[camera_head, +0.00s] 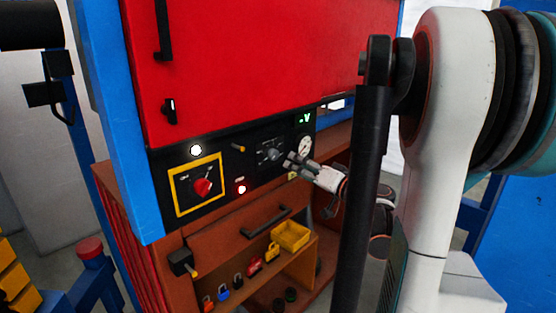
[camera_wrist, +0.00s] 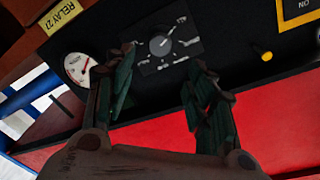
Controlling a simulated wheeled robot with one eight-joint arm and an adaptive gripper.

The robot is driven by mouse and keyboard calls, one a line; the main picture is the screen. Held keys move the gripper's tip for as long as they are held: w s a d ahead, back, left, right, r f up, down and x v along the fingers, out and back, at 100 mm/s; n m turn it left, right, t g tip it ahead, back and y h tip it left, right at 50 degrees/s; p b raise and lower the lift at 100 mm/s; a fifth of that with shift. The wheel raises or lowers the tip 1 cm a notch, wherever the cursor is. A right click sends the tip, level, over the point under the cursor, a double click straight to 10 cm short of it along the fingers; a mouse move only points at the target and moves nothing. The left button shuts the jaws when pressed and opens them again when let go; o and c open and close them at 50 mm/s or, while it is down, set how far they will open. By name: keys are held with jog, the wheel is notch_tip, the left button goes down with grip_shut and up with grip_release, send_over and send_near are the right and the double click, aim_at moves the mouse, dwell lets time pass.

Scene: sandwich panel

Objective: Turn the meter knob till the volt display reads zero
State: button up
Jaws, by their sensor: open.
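The meter knob (camera_head: 272,154) is a grey round knob on a dark plate in the black control panel. In the wrist view the knob (camera_wrist: 160,44) lies beyond and between my fingertips, its pointer slanting. The volt display (camera_head: 304,118) glows green at the panel's upper right; a "V" shows, but I cannot read a value. It does not show in the wrist view. My gripper (camera_head: 291,164) is open just right of the knob in the head view. In the wrist view my open gripper (camera_wrist: 160,70) has its fingers either side of the knob, apparently apart from it.
A round white gauge (camera_head: 305,146) sits right of the knob, close to my fingers. A red rotary switch (camera_head: 203,187) on a yellow-framed plate is at left. Below are a handle (camera_head: 266,221), a yellow bin (camera_head: 290,236) and several padlocks. A red cabinet door (camera_head: 240,70) rises above.

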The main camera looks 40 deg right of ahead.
aim_at(276, 155)
jog(key=w+b, duration=0.2)
jog(key=w, duration=0.7)
jog(key=shift+w, duration=0.4)
jog(key=shift+d, duration=0.1)
jog(key=c, duration=1.1)
